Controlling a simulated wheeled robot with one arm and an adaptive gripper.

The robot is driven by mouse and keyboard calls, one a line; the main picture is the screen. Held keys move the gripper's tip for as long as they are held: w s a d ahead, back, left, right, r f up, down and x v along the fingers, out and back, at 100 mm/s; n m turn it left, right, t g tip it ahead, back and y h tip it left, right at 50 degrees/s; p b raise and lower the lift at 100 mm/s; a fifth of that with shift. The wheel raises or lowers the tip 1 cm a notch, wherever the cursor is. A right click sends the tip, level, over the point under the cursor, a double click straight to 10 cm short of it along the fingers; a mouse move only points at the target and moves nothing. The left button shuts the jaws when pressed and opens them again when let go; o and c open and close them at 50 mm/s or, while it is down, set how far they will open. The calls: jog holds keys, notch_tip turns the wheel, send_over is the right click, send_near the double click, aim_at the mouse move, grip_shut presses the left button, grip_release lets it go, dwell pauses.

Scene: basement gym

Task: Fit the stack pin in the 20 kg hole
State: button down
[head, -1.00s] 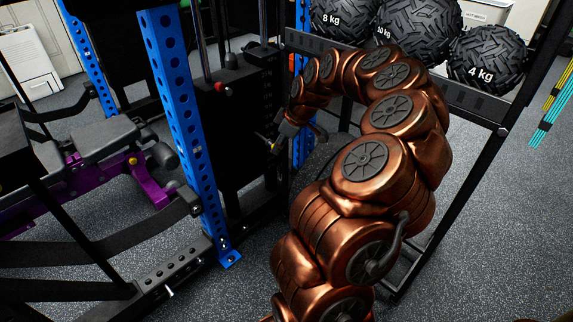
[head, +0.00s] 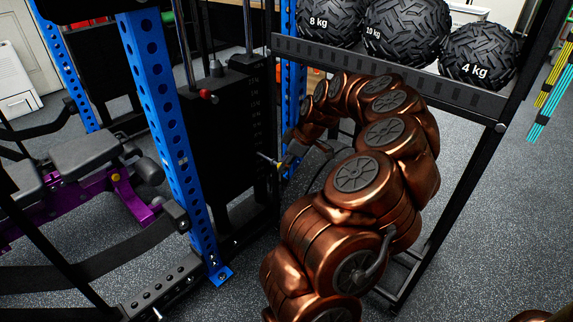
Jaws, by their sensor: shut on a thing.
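The black weight stack (head: 226,135) stands behind the blue upright, with small pale weight labels down its right edge, too small to read. The stack pin (head: 266,157) shows as a short pale shaft with a yellow part, at the stack's lower right edge. My gripper (head: 284,157), at the end of my copper arm, is shut on the pin and looks small and dark. The pin's tip points left toward the stack's face. I cannot tell whether it touches the stack or which hole it faces. The holes cannot be made out.
A blue perforated upright (head: 170,140) stands left of the stack. A rack with black medicine balls (head: 407,30) is behind my arm on the right. A purple-framed bench (head: 115,200) is at left. Speckled floor (head: 480,230) is clear at right. A red-knobbed part (head: 207,95) is on the stack.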

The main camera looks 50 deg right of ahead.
jog(key=shift+w+p, duration=1)
jog(key=shift+w, duration=1.9)
